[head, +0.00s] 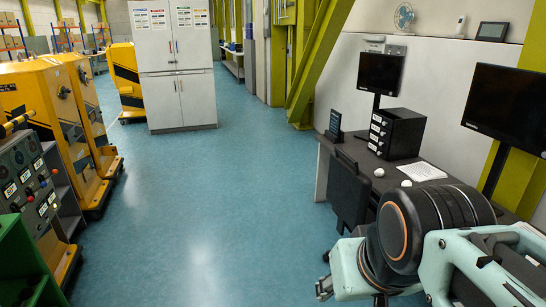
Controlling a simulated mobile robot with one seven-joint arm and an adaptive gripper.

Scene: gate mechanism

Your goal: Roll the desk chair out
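The desk chair (350,190) is black and stands at the left end of the dark grey desk (333,144). Its upright backrest faces the open floor. Its seat and most of its base are hidden behind the backrest and my arm. My arm, with a thick black round joint and pale teal links, fills the lower right and covers part of the desk front. I cannot make out my gripper's fingers in this view, nor any contact between my arm and the chair.
The blue floor left of the chair is wide and clear. Yellow machines (58,110) and a control panel (28,175) line the left side. A white cabinet (175,65) stands at the back. Monitors (380,73) and a black drawer box (395,133) are on the desk.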

